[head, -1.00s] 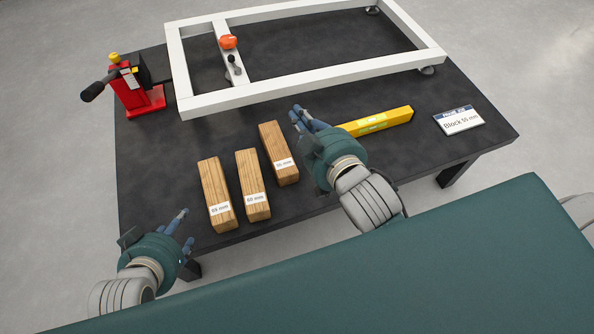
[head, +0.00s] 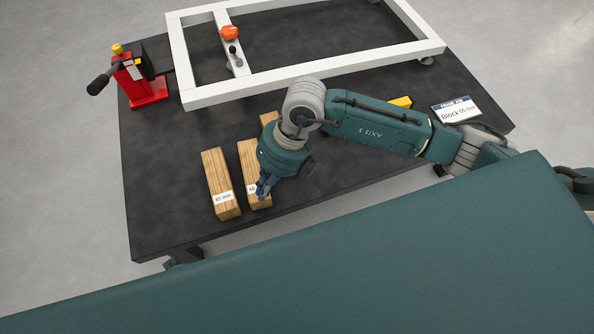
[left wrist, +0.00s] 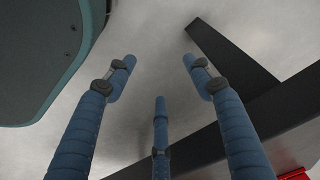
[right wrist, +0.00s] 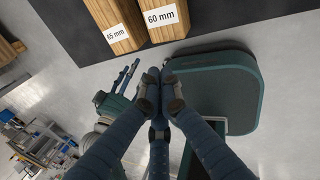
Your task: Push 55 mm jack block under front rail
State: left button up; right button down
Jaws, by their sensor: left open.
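The block thought to be the 55 mm one (head: 268,117) lies rightmost of three wooden blocks; my right arm hides most of it, including its label. The white frame's front rail (head: 370,63) runs behind the blocks. My right gripper (head: 264,190) points down by the near end of the 60 mm block (head: 247,160). In the right wrist view its blue fingertips (right wrist: 160,82) are together with nothing between them. My left gripper (left wrist: 158,68) is spread open and empty over the floor; it is outside the head view but shows in the right wrist view (right wrist: 124,84).
The 65 mm block (head: 217,180) lies left of the 60 mm block. A red jack (head: 148,92) stands at the table's left. A yellow bar (head: 402,102) is mostly behind my right arm. A sign (head: 456,109) reads "Block 55 mm". The dark table (head: 165,190) is clear at left.

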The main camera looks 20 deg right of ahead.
aim_at(303, 191)
jog(key=w+d+f+m+h, duration=0.1)
jog(key=w+d+h, duration=0.1)
jog(key=d, duration=0.3)
jog(key=w+d+f+h, duration=0.1)
jog(key=d+h, duration=0.1)
jog(key=d, duration=0.4)
jog(key=shift+t, duration=0.4)
notch_tip(303, 191, down, 10)
jog(key=shift+w+a+r+b, duration=0.1)
jog(key=shift+b, duration=0.95)
jog(key=w, duration=0.2)
jog(key=shift+w+a+r, duration=0.1)
jog(key=shift+w+a, duration=0.05)
jog(key=shift+w, duration=0.25)
pick_arm(q)
notch_tip(303, 191, up, 7)
jog(key=w, duration=0.1)
jog(key=shift+r+t, duration=0.15)
jog(key=shift+t, duration=0.15)
pick_arm(e)
jog(key=shift+w, duration=0.65)
